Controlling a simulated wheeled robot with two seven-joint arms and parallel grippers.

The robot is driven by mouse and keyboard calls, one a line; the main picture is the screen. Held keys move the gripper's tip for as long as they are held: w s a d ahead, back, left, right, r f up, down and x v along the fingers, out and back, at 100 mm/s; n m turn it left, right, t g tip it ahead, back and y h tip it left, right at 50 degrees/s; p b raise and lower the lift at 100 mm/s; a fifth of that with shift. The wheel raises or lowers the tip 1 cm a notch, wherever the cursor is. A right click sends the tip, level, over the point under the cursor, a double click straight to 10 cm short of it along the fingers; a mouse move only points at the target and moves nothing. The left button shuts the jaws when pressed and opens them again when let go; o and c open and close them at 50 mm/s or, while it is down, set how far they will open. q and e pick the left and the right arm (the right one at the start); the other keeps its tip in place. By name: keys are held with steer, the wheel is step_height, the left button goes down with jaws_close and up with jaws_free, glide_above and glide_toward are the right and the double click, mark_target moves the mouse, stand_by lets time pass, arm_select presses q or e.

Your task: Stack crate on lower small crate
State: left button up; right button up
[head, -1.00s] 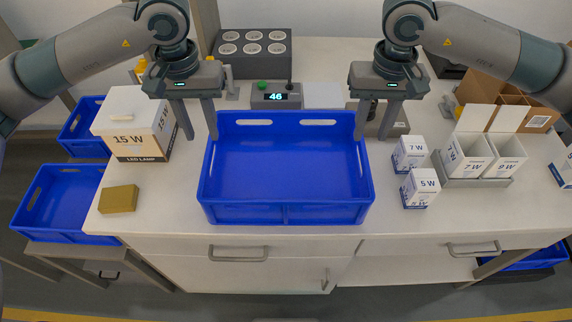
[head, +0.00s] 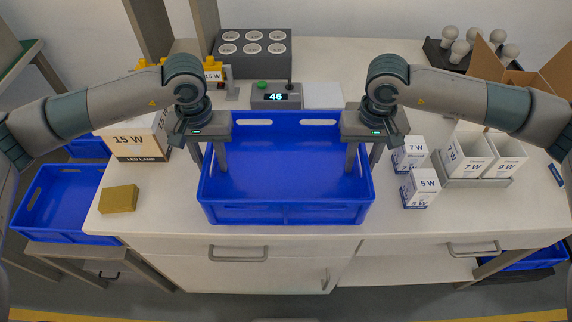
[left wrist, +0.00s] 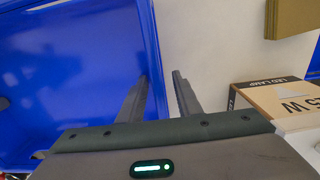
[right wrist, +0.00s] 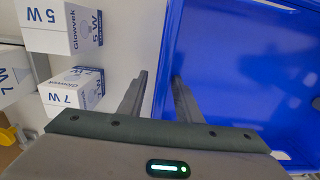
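A large empty blue crate (head: 285,213) stands on the white table. My left gripper (head: 208,160) is open over its left wall, one finger inside and one outside. The left wrist view shows the wall (left wrist: 154,50) between the spread fingers. My right gripper (head: 364,160) is open over the right wall in the same way, and that wall (right wrist: 166,50) shows between its fingers. Smaller-looking blue crates sit lower: one on a stand at the left (head: 110,239), one behind it (head: 85,147), one at lower right (head: 525,258). I cannot tell which is the lower small crate.
A 15 W lamp box (head: 135,140) and a tan block (head: 119,199) stand left of the crate. Small 7 W (head: 408,155) and 5 W (head: 420,188) boxes stand close on the right. A display unit (head: 276,98) reading 46 is behind.

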mark_target(208, 150)
arm_select(q)
jaws_close()
arm_select(e)
jaws_close()
arm_select(q)
steer(key=shift+r, duration=0.25)
arm_select(e)
steer(key=shift+r, duration=0.2)
